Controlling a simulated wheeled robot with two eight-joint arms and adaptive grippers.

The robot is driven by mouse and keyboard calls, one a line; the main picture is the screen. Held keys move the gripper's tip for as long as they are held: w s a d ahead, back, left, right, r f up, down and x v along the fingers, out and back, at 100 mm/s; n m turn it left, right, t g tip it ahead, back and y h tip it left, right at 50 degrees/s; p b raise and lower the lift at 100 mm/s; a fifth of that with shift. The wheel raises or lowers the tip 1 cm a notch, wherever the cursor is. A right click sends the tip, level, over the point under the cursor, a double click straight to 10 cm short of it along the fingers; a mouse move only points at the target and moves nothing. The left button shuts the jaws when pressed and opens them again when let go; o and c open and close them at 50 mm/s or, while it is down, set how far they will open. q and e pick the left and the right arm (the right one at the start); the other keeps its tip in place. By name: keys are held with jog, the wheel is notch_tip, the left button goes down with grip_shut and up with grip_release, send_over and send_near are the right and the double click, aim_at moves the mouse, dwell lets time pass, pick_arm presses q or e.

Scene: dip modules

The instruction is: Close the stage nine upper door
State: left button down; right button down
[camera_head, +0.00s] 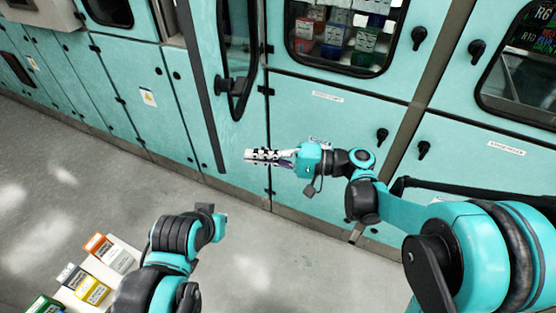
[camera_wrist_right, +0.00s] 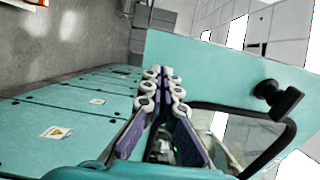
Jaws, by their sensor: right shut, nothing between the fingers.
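A teal upper door (camera_head: 202,50) stands swung open from the cabinet row, seen nearly edge-on in the head view. It has a dark-framed window and a black handle (camera_head: 235,86). In the wrist view the door (camera_wrist_right: 205,65) reaches across the right side, with its handle (camera_wrist_right: 277,97) to the right of my fingers. My right gripper (camera_head: 249,154) is shut and empty, just below and right of the door's lower part in the head view. I cannot tell whether it touches the door.
A closed upper door with a window (camera_head: 347,80) shows colored boxes inside. Lower doors with black knobs (camera_head: 383,135) line the cabinet. A white surface (camera_head: 127,245) at lower left holds several small boxes. The grey floor (camera_head: 80,160) is clear.

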aim_at(230, 154)
jog(key=shift+w+a+b, duration=0.1)
jog(key=shift+a+b, duration=0.2)
jog(key=shift+a, duration=1.35)
jog(key=shift+a, duration=0.15)
